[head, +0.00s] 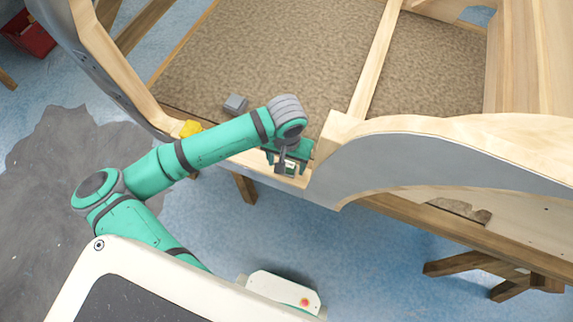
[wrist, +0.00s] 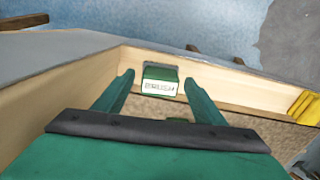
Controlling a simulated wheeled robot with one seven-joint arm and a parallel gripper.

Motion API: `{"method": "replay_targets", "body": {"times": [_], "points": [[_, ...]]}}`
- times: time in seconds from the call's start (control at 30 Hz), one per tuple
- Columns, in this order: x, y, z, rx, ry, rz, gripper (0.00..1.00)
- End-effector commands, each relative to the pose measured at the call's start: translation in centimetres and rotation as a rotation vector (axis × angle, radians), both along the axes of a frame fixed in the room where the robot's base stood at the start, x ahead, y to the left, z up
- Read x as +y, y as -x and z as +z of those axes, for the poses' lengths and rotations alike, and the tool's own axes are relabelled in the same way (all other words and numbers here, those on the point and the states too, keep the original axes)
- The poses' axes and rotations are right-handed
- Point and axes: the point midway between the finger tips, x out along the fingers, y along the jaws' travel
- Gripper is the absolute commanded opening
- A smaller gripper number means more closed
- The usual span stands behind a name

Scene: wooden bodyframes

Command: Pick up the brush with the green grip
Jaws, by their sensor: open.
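The brush (wrist: 160,78) shows in the wrist view as a small green block with a white label that seems to read "BRUSH". It is at the light wooden sill of the frame, and the rest of it is hidden or out of sight. My gripper (wrist: 158,86) is open, with one green finger on each side of the brush in the picture. I cannot tell whether the fingers are level with it or still short of it. In the head view my gripper (head: 286,160) is over the sill, and the brush's pale label (head: 291,168) shows just below it.
A yellow object (head: 190,128) sits on the sill to the left, also in the wrist view (wrist: 305,107). A grey block (head: 235,103) lies on the brown floor panel (head: 300,50). A wooden post and grey curved side panel (head: 400,160) stand close to the right.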

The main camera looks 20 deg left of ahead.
Motion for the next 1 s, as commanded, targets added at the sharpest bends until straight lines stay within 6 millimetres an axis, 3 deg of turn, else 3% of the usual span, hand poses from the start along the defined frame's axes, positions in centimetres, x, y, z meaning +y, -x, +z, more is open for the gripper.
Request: {"method": "replay_targets", "body": {"times": [0.07, 0.2, 0.27, 0.67, 0.9, 1.0], "points": [[0.0, 0.0, 0.0, 0.0, 0.0, 0.0, 0.64], [0.0, 0.0, 0.0, 0.0, 0.0, 0.0, 0.31], [0.0, 0.0, 0.0, 0.0, 0.0, 0.0, 0.19], [0.0, 0.0, 0.5, -0.001, 0.0, -0.001, 0.19], [0.0, -0.1, 3.3, -0.003, 0.0, -0.001, 0.19], [1.5, 0.8, 5.0, -0.003, -0.002, 0.003, 0.19]]}}
